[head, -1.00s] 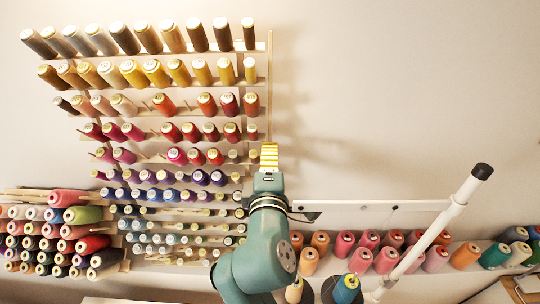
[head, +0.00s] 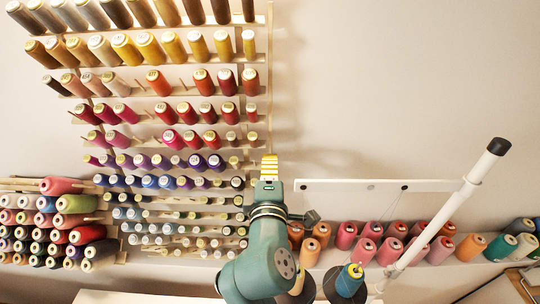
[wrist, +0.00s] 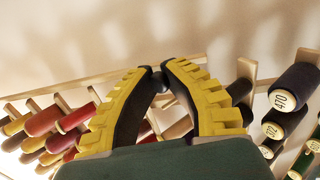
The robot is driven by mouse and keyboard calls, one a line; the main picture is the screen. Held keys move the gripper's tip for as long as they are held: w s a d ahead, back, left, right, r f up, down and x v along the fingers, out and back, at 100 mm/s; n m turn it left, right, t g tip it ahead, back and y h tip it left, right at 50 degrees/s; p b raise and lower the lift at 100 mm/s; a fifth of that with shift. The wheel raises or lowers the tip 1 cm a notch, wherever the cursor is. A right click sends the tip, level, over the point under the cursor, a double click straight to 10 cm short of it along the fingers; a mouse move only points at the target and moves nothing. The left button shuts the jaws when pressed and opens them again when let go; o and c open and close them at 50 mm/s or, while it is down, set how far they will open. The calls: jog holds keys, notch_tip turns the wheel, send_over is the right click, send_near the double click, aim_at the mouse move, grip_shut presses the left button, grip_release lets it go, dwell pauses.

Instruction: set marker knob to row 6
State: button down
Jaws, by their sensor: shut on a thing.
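The thread rack (head: 262,80) stands against the wall, with its upright strip along its right edge. My gripper (head: 269,157) is at this strip, its yellow fingers pointing up, roughly level with the purple spool row in the head view. In the wrist view my gripper (wrist: 158,72) has its fingertips brought together on a small dark piece, which looks like the marker knob (wrist: 158,83). The strip (wrist: 100,78) runs behind the fingertips there. The knob is hidden by the fingers in the head view.
Spools on pegs (head: 197,162) fill the rack left of my gripper. Stacked cones (head: 75,220) lie lower left. A white slanted pole (head: 455,205) and a row of cones (head: 370,235) stand to the right. The wall above right is clear.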

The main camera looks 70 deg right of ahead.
aim_at(270, 125)
jog(key=shift+f, duration=1)
jog(key=c, duration=1.3)
grip_release()
jog(key=shift+a, duration=0.1)
jog(key=shift+o, duration=0.2)
jog(key=shift+r, duration=0.2)
notch_tip(270, 125, up, 10)
jog(key=shift+f, duration=0.1)
